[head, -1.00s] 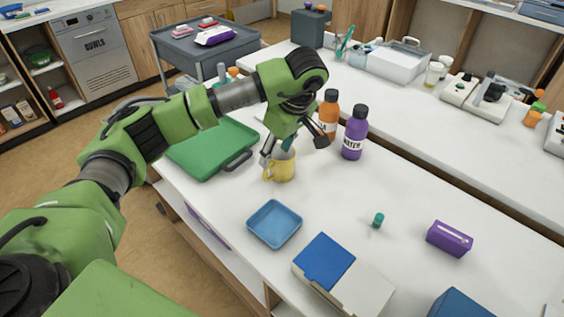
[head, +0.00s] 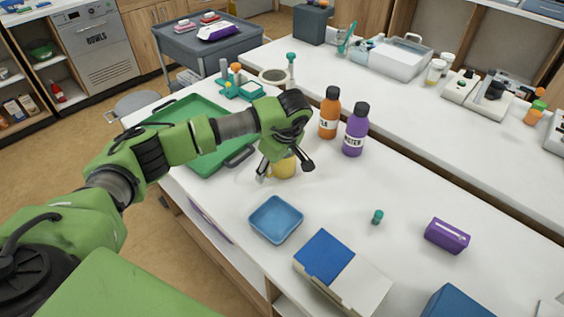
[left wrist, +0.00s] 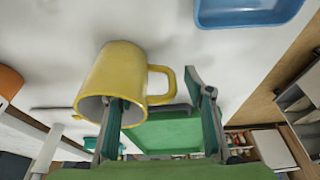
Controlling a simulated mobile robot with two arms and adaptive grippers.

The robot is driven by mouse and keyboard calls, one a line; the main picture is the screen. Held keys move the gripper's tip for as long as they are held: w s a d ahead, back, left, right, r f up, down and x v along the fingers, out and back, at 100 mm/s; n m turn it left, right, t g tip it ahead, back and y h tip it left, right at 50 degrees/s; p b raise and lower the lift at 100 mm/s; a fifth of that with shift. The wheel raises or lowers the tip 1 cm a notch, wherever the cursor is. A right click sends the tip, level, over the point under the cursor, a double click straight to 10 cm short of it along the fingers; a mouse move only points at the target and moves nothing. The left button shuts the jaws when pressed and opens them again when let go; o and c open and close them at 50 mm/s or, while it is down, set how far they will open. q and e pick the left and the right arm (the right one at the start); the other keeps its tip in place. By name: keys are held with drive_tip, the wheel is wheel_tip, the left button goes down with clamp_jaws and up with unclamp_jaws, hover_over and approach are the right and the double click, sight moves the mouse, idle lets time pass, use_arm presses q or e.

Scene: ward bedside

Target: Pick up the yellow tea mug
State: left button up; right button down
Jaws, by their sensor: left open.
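The yellow tea mug (head: 284,168) stands on the white table, partly hidden by my left gripper (head: 285,167). The left gripper is open just above it, with a fingertip showing at each side in the head view. In the left wrist view the mug (left wrist: 118,75) shows its mouth and its handle. One finger of the left gripper (left wrist: 158,118) overlaps the mug's mouth, and the other is beyond the handle. I cannot tell whether the first finger is inside the mug or in front of it. My right gripper is not in view.
Orange (head: 329,113) and purple (head: 355,131) bottles stand behind the mug to the right. A green tray (head: 190,112) lies to the left. A blue tray (head: 275,220) and a blue-and-white box (head: 341,271) are in front. The table around the small teal item (head: 377,217) is clear.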

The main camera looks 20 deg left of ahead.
use_arm(q)
clamp_jaws()
drive_tip(key=shift+r, duration=0.2)
